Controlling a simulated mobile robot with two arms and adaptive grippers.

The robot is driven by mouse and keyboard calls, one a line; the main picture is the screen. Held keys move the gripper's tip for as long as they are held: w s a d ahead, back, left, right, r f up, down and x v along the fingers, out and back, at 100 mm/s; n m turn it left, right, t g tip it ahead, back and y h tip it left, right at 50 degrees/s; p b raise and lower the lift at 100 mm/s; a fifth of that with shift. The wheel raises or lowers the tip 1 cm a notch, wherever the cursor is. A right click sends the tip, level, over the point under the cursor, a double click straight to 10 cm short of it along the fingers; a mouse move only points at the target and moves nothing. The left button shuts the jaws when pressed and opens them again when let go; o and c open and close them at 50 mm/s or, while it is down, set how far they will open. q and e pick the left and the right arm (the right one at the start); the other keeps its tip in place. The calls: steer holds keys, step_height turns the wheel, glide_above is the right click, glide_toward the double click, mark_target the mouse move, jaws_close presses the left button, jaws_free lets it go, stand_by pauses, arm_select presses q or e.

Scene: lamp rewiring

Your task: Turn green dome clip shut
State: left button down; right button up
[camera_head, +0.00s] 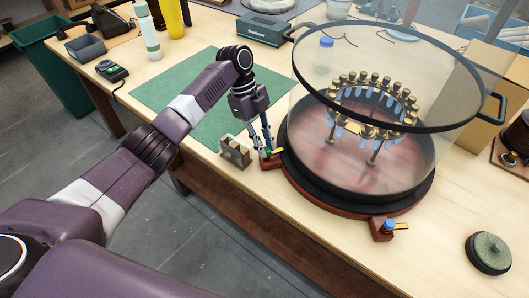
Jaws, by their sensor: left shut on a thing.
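The glass dome (306,108) has a black rim and stands on a round dark base (345,203). A green clip (266,154) with a yellow lever sits on a tab at the left edge of the base. My left gripper (267,148) points down over it from behind and is shut on it. The fingertips partly hide the clip, so its exact angle is hard to read. A blue clip (387,226) with a yellow lever sits on another tab at the front of the base. My right gripper is out of view.
A small brown slotted block (236,152) stands just left of my left gripper. A green mat (160,92) lies behind the arm. A round grey-green lidded thing (489,251) is at the front right. Bare wood lies between it and the base.

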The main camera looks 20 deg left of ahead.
arm_select(q)
steer(key=shift+w+m+g+y+b, duration=0.1)
steer(key=shift+m+g+y+b, duration=0.25)
steer(key=shift+m+b, duration=0.95)
steer(key=c, duration=1.8)
jaws_free()
steer(key=v, duration=1.2)
steer(key=shift+w, duration=0.15)
steer(key=shift+f, duration=0.1)
